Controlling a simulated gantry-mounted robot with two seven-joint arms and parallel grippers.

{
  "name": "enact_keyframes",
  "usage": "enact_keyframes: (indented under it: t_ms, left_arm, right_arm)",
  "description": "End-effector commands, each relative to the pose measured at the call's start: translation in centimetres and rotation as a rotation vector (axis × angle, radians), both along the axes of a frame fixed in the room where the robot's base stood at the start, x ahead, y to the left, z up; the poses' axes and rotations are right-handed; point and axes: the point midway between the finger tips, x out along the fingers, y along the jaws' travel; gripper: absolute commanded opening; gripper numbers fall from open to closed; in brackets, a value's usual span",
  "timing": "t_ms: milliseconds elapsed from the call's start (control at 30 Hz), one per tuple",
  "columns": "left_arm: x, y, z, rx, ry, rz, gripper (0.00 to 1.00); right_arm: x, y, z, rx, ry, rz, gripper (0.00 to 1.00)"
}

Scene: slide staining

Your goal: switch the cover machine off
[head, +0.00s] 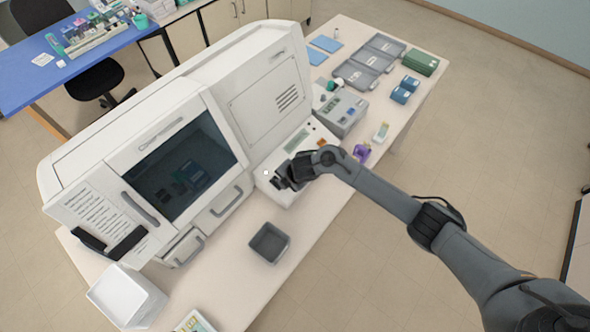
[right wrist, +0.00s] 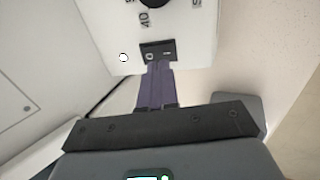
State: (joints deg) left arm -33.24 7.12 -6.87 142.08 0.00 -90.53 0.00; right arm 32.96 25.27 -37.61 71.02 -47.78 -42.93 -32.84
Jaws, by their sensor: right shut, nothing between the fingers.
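A large white machine (head: 150,130) with a dark window stands on the bench. A low white unit (head: 300,143) with a greenish display adjoins its right side. My right gripper (head: 283,183) is at the front of this unit, shut and empty. The right wrist view shows a white panel (right wrist: 185,20) with a black dial (right wrist: 155,3) and a small black rocker switch (right wrist: 158,46) marked O and I. The shut fingers (right wrist: 158,66) point at the switch, with their tips at its lower edge; contact cannot be told. A small white round spot (right wrist: 123,57) is left of the switch. My left gripper is not in view.
A dark open bin (head: 269,243) stands on the bench in front of the large machine. A grey box (head: 341,112), a purple item (head: 362,153) and grey trays (head: 368,62) are farther right. A white container (head: 125,297) is at the lower left.

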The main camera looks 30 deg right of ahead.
Motion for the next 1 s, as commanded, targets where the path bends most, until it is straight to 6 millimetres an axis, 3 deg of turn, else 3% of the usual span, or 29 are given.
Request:
enact_keyframes:
  t_ms: [33,200,500,1000]
  left_arm:
    - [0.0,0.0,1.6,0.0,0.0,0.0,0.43]
    - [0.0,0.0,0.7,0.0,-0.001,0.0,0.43]
    - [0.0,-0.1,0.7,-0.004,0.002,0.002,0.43]
    - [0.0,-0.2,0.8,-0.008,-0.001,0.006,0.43]
  right_arm:
    - [-0.2,-0.1,1.5,0.0,0.0,0.001,0.0]
    - [-1.7,-0.7,3.9,0.0,-0.002,0.003,0.0]
    - [-3.7,-1.5,8.2,0.0,-0.001,0.002,0.0]
    - [-4.3,-1.8,9.4,0.0,0.0,0.0,0.0]
